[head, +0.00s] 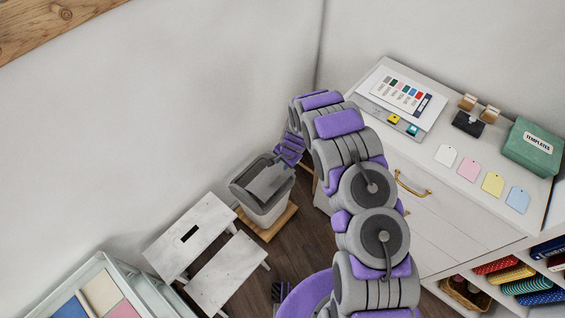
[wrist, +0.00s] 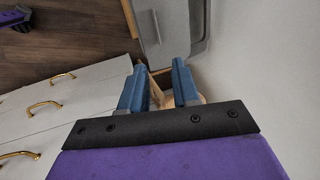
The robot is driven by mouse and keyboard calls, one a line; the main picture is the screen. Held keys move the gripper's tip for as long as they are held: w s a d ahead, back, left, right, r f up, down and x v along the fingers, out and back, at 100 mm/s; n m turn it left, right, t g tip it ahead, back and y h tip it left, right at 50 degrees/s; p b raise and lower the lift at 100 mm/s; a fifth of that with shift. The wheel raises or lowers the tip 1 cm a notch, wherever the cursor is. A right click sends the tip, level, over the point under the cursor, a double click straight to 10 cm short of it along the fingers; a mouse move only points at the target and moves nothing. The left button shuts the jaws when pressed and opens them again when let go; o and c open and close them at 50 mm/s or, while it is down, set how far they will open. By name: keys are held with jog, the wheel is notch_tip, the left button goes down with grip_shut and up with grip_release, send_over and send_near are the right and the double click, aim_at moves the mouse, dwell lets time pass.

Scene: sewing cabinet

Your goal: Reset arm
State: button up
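My arm rises through the middle of the head view and bends over towards the wall corner. In the wrist view my gripper (wrist: 159,68) shows two blue fingers with a clear gap between them. Nothing is held between the fingers; floor-level wooden pieces show beyond the gap. In the head view the fingertips are not clearly seen, and the end of the arm is partly hidden behind its own links, just right of the grey bin (head: 264,209).
A white drawer cabinet (head: 433,208) stands at the right, with a green box (head: 533,147), coloured tags and a chart (head: 402,95) on top. Its brass handles (wrist: 45,106) show in the wrist view. A white step stool (head: 190,236) stands left. Walls close the corner.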

dwell(0.3)
jog(key=s+d+r+n, duration=0.1)
jog(key=s+d+r, duration=0.25)
jog(key=r, duration=0.65)
jog(key=s+d+r+n+g, duration=0.1)
jog(key=s+d+r, duration=0.3)
jog(key=r, duration=0.5)
jog(key=s+d+r+n, duration=0.2)
jog(key=s+r, duration=0.3)
jog(key=r, duration=0.5)
jog(key=s+d+r+n+g, duration=0.1)
jog(key=s+r, duration=0.3)
jog(key=s, duration=0.6)
jog(key=s+d+r+n+h, duration=0.1)
jog(key=s+d+r, duration=0.3)
jog(key=s, duration=0.7)
jog(key=s+d+r+n+g+h, duration=0.1)
jog(key=s+r, duration=0.4)
jog(key=s, duration=0.5)
jog(key=shift+s+d+n+g, duration=0.25)
jog(key=shift+d+n+g, duration=0.05)
jog(key=shift+d, duration=0.35)
